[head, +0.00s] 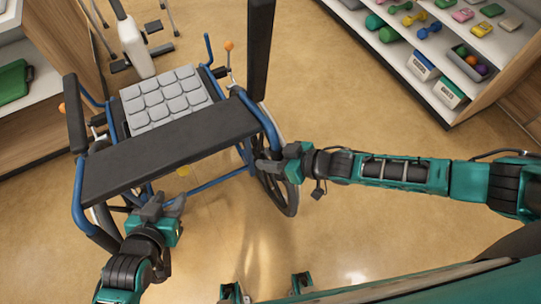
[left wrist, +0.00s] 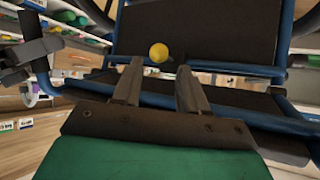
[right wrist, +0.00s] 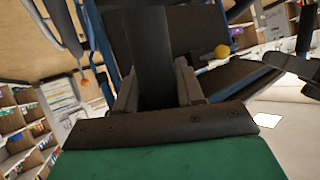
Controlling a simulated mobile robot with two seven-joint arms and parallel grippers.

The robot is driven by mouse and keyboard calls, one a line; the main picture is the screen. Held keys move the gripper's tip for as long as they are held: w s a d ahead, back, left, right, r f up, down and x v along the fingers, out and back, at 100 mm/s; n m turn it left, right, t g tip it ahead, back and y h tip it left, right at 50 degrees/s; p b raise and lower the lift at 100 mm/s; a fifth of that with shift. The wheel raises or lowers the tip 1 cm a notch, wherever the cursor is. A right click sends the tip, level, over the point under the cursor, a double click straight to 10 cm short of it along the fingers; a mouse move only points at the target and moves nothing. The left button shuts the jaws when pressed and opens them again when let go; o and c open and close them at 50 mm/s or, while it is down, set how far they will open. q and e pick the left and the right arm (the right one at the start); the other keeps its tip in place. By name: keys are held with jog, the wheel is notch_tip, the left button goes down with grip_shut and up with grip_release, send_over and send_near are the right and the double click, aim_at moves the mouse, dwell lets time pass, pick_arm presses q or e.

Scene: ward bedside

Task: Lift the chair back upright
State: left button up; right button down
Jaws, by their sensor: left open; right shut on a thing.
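The chair is a wheelchair with a blue frame (head: 215,181), a grey padded cushion (head: 168,97) and a wide black panel (head: 165,150) at the side nearest me. A small yellow knob (head: 183,170) shows below the panel's near edge. My left gripper (head: 163,203) is open below the panel; in the left wrist view the knob (left wrist: 158,53) appears just beyond its parted fingers (left wrist: 160,85). My right gripper (head: 268,163) is shut at the chair's right rear; in the right wrist view a dark upright part (right wrist: 150,55) of the chair lies between its fingers (right wrist: 155,85).
A large wheel (head: 283,195) stands beside my right gripper. A tall black bar (head: 259,45) rises at the chair's far right. Shelves with dumbbells and boxes (head: 422,66) stand at the upper right, a wooden cabinet (head: 45,120) at the left. The floor (head: 340,110) right of the chair is clear.

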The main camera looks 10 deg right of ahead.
jog(key=c, duration=0.8)
grip_release()
jog(key=shift+d+r, duration=0.1)
jog(key=shift+r, duration=0.05)
